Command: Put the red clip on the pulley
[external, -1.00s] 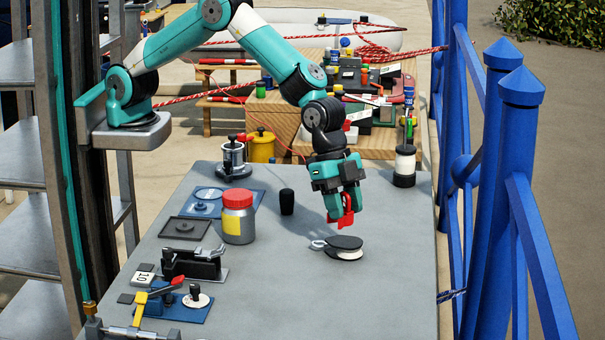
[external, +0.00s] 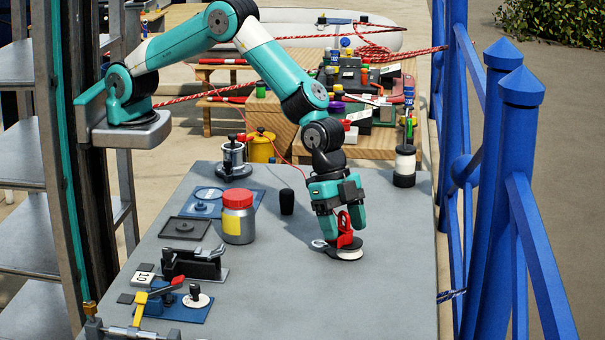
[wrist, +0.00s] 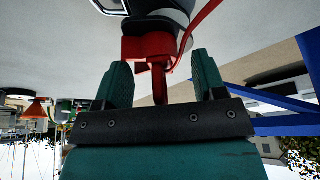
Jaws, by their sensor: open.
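The pulley (external: 346,253), black and white with a metal eye at its left, lies on the grey table. The red clip (external: 347,238) is at the top of the pulley and touches it. My gripper (external: 343,224) is right above the pulley, pointing down, with its fingers on either side of the clip. In the wrist view the teal fingers (wrist: 162,78) stand open, with gaps between them and the red clip (wrist: 150,46). The pulley (wrist: 165,9) shows beyond it. Whether the clip is fully seated is partly hidden.
A red-lidded jar (external: 238,218) and a small black cup (external: 287,202) stand to the left on the table. A black-and-white canister (external: 404,167) stands at the back right. A blue railing (external: 497,190) runs along the right side. The front right of the table is clear.

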